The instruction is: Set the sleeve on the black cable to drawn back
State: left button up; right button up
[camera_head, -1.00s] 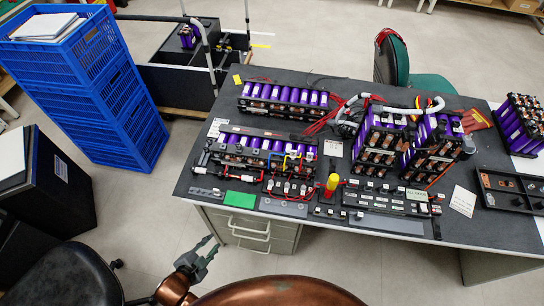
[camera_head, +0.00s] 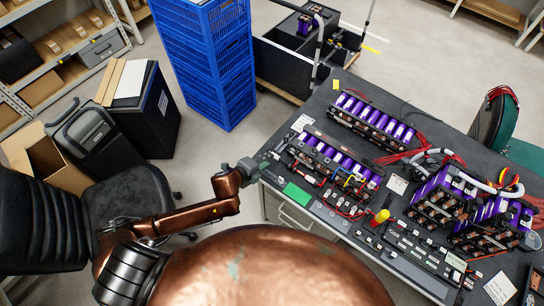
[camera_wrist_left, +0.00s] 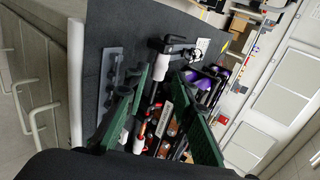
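My left gripper (camera_head: 262,163) is at the near left corner of the table, beside the left end of the front battery module (camera_head: 330,165). In the left wrist view its two green fingers (camera_wrist_left: 161,78) are apart, with nothing clearly held. Between and beyond the fingertips is a black fitting (camera_wrist_left: 170,46) with a white tubular piece (camera_wrist_left: 160,68) under it. This may be the black cable's sleeve, but I cannot tell its position along the cable. The fingers partly hide the module's front wiring. My right gripper is not in view.
A grey bar (camera_wrist_left: 110,80) lies on the dark table beside the module. A green plate (camera_head: 298,194) and a yellow knob (camera_head: 381,216) are near the front edge. Blue crates (camera_head: 213,60) and a black chair (camera_head: 130,195) stand left of the table.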

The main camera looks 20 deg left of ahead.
pick_arm(q)
jog(key=x, duration=0.4)
jog(key=shift+w+f, duration=0.1)
jog(key=shift+w, duration=0.05)
jog(key=shift+c, duration=0.7)
grip_shut()
